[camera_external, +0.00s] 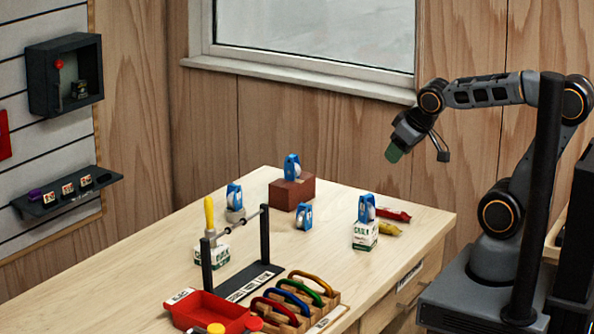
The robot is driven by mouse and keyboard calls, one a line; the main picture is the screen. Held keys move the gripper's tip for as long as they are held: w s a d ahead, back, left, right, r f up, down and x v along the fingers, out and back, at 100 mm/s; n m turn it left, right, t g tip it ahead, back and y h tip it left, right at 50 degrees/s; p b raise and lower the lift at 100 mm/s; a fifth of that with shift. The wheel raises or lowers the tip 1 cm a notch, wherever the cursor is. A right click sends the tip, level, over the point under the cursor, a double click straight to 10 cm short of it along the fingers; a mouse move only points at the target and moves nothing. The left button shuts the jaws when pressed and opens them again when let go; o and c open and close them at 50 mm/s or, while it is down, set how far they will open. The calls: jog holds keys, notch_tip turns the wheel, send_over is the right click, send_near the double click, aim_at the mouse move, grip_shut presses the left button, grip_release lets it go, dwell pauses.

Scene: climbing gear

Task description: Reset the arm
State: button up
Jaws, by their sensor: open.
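My arm stands at the right of the view, bent at the elbow and raised. My gripper (418,150) hangs above the far right end of the wooden table (150,262), near the wall below the window. It is well clear of the table and everything on it. The jaws are open and nothing shows between them, though the fingers are small and dark here.
A black rack (207,268) holds a bar. Coloured carabiners (290,300) and a red tray (205,312) are in front. Wall shelves (60,196) are left.

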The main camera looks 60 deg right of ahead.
jog(key=shift+g+y, duration=0.6)
jog(key=shift+g, duration=0.2)
jog(key=s, duration=0.1)
jog(key=s+a+f, duration=0.1)
jog(key=s, duration=0.3)
jog(key=shift+a+f, duration=0.25)
jog(key=shift+f, duration=0.05)
